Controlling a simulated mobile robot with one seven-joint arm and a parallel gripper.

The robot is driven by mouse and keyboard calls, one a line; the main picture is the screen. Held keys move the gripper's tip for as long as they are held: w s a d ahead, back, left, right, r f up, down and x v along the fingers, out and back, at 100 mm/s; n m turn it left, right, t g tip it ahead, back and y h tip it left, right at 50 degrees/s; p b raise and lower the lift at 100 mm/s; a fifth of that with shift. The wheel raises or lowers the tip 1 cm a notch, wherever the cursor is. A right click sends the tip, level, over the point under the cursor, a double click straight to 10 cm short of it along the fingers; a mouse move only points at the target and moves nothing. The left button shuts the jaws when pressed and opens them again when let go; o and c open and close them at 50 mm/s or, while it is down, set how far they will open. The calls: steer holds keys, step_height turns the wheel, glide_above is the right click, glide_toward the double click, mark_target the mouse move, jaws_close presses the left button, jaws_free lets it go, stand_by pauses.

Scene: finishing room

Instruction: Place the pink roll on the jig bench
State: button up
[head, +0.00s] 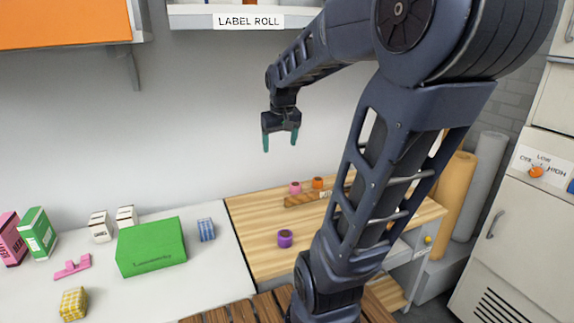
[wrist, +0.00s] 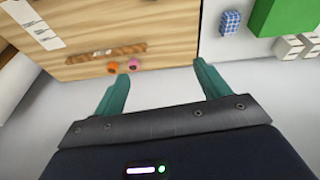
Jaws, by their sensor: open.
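The pink roll (head: 295,188) is a small short cylinder at the back of a wood-topped bench (head: 255,211), beside an orange roll (head: 318,183). In the wrist view the pink roll (wrist: 134,64) shows close to the tip of the left finger, with the orange roll (wrist: 112,67) just left of it. My gripper (head: 279,146) is open and empty, high above the back of the benches near the wall. It also shows in the wrist view (wrist: 164,66), fingers apart. I cannot tell which surface is called the jig bench.
A wooden strip (head: 303,199) lies by the two rolls; its label is unreadable. A purple roll (head: 285,239) stands nearer the front. The white bench left holds a green box (head: 150,247), a blue checked box (head: 206,229) and other boxes. A "LABEL ROLL" shelf (head: 190,17) hangs above.

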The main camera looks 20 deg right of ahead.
steer(key=s+a+f+t, duration=0.1)
steer(key=s+a, duration=0.2)
steer(key=s, duration=1)
steer(key=shift+f+m+y, duration=0.25)
steer(key=shift+m+y, duration=0.05)
